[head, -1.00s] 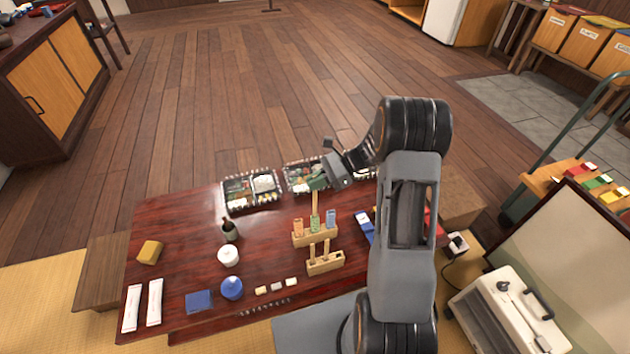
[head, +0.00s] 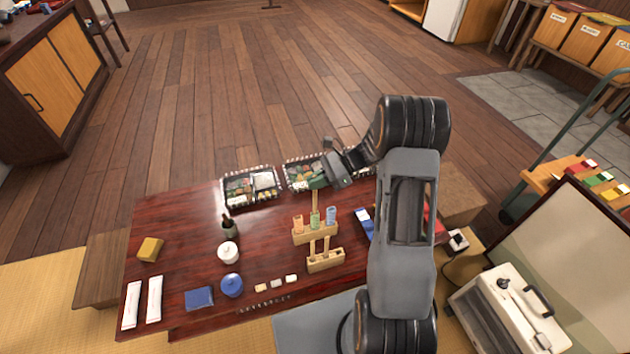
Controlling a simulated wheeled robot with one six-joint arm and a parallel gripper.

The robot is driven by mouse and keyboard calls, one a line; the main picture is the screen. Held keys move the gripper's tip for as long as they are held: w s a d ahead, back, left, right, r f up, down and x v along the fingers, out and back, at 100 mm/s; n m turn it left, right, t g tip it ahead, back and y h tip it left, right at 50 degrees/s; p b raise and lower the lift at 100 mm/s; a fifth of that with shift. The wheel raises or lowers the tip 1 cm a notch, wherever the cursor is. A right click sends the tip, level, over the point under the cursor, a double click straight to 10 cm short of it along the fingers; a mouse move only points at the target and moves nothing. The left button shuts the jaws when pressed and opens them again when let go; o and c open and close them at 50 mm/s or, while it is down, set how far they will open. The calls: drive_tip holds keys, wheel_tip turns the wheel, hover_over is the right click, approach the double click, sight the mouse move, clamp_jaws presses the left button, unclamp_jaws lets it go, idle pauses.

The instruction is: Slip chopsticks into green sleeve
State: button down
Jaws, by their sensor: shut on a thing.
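A wooden rack (head: 316,237) on the dark red table holds three upright sleeves: orange (head: 298,222), green (head: 315,219) and blue (head: 331,215). My gripper (head: 322,179) is above and slightly behind the rack, shut on the upper end of tan chopsticks (head: 315,200). The chopsticks stand about upright in line with the green sleeve. Their lower end meets the sleeve's top in this view; I cannot tell whether it is inside, just above or behind it. The jaws are small and partly hidden by the chopsticks' top and the wrist.
A second wooden holder (head: 325,263) with upright sticks stands in front of the rack. Bento boxes (head: 250,203) line the back edge. A dark bottle (head: 229,228), white pot (head: 228,253) and blue pot (head: 232,286) stand left.

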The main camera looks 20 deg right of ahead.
drive_tip(key=shift+f, duration=0.25)
drive_tip(key=shift+f+b, duration=0.3)
drive_tip(key=shift+f, duration=0.3)
drive_tip(key=shift+f, duration=0.4)
drive_tip(key=shift+f+b, duration=0.5)
drive_tip(key=shift+f, duration=0.1)
drive_tip(key=shift+f, duration=0.4)
idle(0.4)
drive_tip(key=shift+f+b, duration=0.45)
drive_tip(key=shift+f, duration=0.15)
drive_tip(key=c, duration=0.7)
unclamp_jaws()
drive_tip(key=shift+c, duration=0.2)
